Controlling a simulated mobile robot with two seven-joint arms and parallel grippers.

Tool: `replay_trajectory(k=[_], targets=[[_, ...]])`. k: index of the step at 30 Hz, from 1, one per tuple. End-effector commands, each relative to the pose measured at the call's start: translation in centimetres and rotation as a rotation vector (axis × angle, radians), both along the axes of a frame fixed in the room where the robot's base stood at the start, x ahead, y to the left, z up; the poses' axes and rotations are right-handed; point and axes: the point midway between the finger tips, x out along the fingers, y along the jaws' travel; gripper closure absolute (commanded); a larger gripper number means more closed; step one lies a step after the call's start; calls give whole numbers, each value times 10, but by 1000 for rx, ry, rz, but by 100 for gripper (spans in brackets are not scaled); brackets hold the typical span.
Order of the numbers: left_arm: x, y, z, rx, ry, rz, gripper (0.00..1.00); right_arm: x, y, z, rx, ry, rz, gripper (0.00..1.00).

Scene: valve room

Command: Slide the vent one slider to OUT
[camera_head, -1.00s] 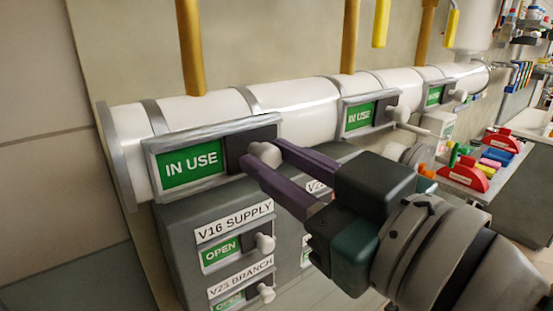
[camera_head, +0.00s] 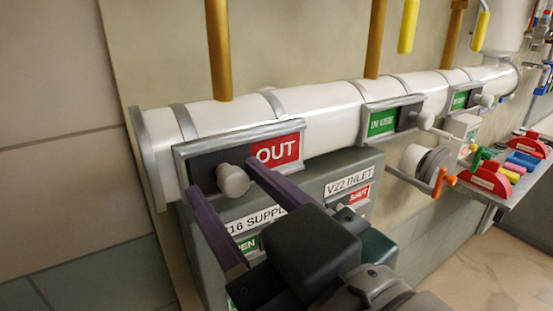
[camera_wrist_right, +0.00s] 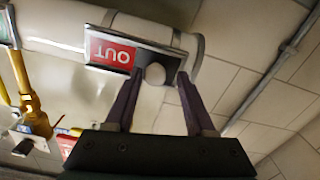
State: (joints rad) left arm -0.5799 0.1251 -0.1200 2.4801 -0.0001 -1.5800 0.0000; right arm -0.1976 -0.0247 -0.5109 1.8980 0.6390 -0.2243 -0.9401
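The slider nearest me on the white pipe has a dark plate with a pale round knob (camera_head: 233,180). The plate sits at the left of its grey frame, and a red OUT sign (camera_head: 277,150) shows at the right. My right gripper (camera_head: 222,182) is open, with one purple finger on each side of the knob and apparently no grip on it. In the right wrist view the knob (camera_wrist_right: 155,74) lies between the tips of the spread fingers (camera_wrist_right: 156,78), with the OUT sign (camera_wrist_right: 113,52) upside down beside it. My left gripper is not in view.
A second slider (camera_head: 383,122) farther along the pipe shows green IN USE. Below the pipe is a grey cabinet with V16 SUPPLY and V22 INLET (camera_head: 349,182) labels. A shelf at the right holds red holders (camera_head: 490,182) and coloured items. Yellow vertical pipes (camera_head: 218,50) rise behind.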

Motion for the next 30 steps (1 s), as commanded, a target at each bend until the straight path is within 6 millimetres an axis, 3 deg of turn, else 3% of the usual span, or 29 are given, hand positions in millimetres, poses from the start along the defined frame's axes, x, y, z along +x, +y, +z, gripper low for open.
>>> replay_trajectory(k=[11, 24, 30], targets=[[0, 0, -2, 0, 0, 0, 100, -3, -4, -1, -2, -1, -4, 38], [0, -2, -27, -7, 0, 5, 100, -64, -47, -4, -3, 0, -1, 38], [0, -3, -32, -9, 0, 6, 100, -79, -58, -2, -2, 1, -2, 38]])
